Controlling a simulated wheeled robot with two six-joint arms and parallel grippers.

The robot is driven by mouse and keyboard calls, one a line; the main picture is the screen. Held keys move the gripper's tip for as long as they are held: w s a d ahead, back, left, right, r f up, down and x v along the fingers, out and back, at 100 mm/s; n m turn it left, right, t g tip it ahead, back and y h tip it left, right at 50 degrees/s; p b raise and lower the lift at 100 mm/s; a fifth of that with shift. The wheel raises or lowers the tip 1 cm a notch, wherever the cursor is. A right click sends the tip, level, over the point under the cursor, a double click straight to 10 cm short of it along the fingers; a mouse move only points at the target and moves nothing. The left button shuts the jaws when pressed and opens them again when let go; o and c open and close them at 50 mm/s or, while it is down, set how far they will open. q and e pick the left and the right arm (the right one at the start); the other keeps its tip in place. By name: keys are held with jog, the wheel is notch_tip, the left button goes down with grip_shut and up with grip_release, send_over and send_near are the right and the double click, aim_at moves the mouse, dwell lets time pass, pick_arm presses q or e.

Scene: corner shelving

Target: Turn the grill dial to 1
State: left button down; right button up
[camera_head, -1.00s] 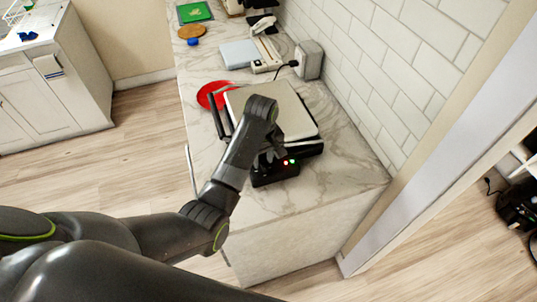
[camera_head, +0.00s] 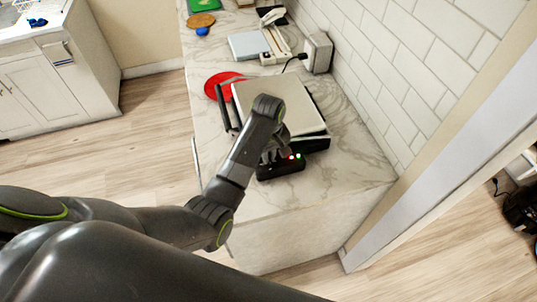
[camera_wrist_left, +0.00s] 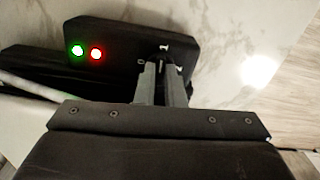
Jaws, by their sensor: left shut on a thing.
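The grill (camera_head: 268,105) stands on the counter with its pale lid down and a black handle on its left side. Its black control panel (camera_head: 280,169) faces the near end and carries a red and a green light, both lit. My left gripper (camera_head: 272,157) is at this panel. In the left wrist view the two grey fingers of my left gripper (camera_wrist_left: 162,84) are close together on the panel (camera_wrist_left: 125,50), shut on the dial. The dial is mostly hidden between the fingers; only small white marks show around it. My right gripper is not in view.
A red round mat (camera_head: 222,85) lies left of the grill. A white scale-like device (camera_head: 250,46), a wall socket box (camera_head: 318,52) with a cable, and a blue cap (camera_head: 202,31) lie farther back. The tiled wall bounds the right side; bare counter (camera_head: 335,180) lies right of the panel.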

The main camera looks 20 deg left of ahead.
pick_arm(q)
jog(key=shift+m, duration=0.7)
jog(key=c, duration=1.5)
grip_release()
